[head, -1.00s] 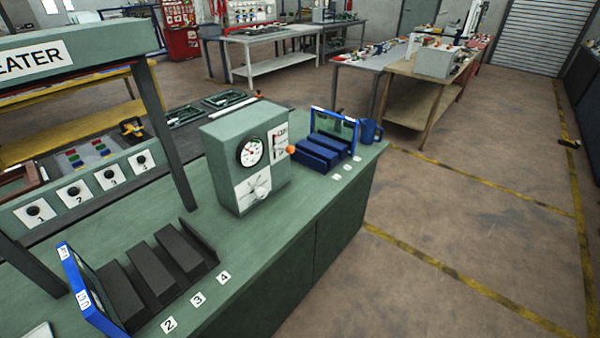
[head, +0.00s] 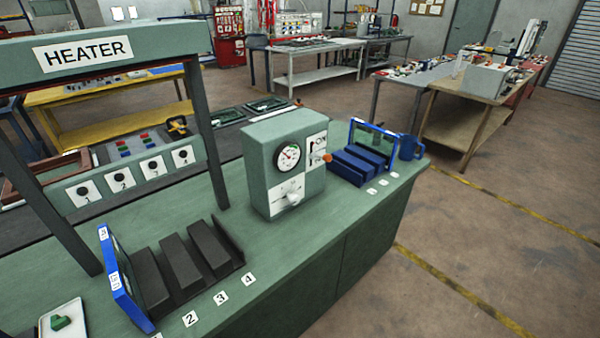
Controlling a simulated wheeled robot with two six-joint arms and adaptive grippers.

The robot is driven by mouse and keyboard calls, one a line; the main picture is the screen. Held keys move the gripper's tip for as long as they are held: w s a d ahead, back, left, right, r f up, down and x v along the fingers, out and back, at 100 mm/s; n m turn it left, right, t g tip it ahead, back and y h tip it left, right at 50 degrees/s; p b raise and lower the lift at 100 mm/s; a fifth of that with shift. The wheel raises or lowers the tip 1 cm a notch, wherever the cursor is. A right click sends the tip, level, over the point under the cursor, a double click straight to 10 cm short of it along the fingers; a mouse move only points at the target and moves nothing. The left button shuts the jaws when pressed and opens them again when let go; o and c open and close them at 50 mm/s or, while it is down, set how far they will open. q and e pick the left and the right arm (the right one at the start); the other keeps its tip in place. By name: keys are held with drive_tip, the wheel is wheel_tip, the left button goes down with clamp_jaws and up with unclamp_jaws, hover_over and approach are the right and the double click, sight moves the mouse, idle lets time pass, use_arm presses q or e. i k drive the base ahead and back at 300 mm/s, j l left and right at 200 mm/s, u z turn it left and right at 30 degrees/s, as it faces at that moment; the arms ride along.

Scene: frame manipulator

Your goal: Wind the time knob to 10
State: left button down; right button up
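A green-grey control box (head: 282,165) stands on the green workbench, right of the picture's middle line of slots. Its front carries a round dial gauge (head: 289,156) with a red needle. Below the gauge is a white plate with a pale knob (head: 293,198), which I take to be the time knob; its markings are too small to read. A lever with an orange tip (head: 327,158) sticks out at the box's right side by a small white panel. Neither of my grippers shows in the head view.
The heater frame (head: 90,55) stands at the left, with a numbered knob panel (head: 137,177) behind it. A black slotted rack (head: 185,262) with a blue frame lies in front. A blue rack (head: 358,166) and blue mug (head: 409,147) stand right of the box. The floor at right is clear.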

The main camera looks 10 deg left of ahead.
sight(294, 198)
drive_tip(key=u, duration=0.25)
drive_tip(key=i+l+u, duration=0.25)
drive_tip(key=l, duration=0.15)
drive_tip(key=i+l+u, duration=0.1)
drive_tip(key=l+u, duration=0.15)
drive_tip(key=l, duration=0.15)
drive_tip(key=i+l+u, duration=0.1)
drive_tip(key=l+u, duration=0.15)
drive_tip(key=l, duration=0.2)
drive_tip(key=l+u, duration=0.2)
drive_tip(key=l, duration=0.25)
drive_tip(key=i, duration=0.05)
